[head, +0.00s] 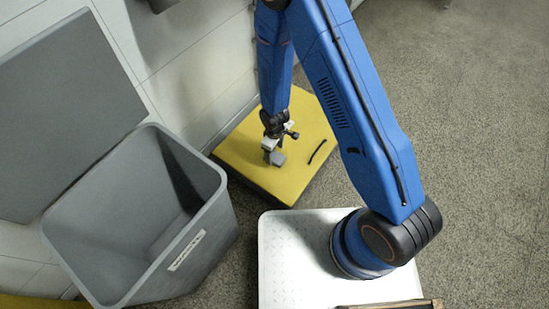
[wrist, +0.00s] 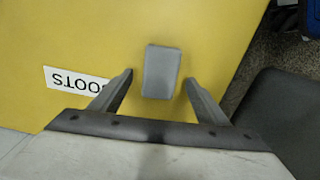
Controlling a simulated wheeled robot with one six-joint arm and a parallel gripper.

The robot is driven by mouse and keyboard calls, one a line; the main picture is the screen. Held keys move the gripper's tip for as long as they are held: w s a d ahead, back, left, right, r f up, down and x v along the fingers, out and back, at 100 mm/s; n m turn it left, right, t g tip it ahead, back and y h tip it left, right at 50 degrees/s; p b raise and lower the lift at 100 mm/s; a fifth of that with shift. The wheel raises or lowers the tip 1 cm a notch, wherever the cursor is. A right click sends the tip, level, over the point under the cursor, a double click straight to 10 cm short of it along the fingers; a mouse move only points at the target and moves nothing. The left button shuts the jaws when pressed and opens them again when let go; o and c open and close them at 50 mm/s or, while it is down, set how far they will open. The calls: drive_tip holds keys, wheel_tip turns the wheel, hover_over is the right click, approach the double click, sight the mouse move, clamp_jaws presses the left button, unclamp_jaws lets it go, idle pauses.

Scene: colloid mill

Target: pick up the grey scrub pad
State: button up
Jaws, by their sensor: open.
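The grey scrub pad (wrist: 161,72) is a small block lying on a yellow surface. In the wrist view it shows between and just beyond the two fingertips of my gripper (wrist: 157,78), which is open and empty. There is a visible gap on each side of the pad. In the head view the pad (head: 278,158) lies on the yellow box top, right at my gripper (head: 271,153), which points down over it. The exact height of the fingertips above the surface is hard to tell.
The yellow box (head: 235,150) stands against the pale wall and has a black strip (head: 317,152) on top. A label reading BOOTS (wrist: 76,80) is on the yellow surface. An open grey bin (head: 135,240) stands to the left. Speckled floor lies to the right.

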sight(275, 158)
drive_tip(key=shift+f, duration=1.45)
drive_tip(key=shift+c, duration=0.6)
drive_tip(key=c, duration=1)
drive_tip(key=shift+r, duration=0.15)
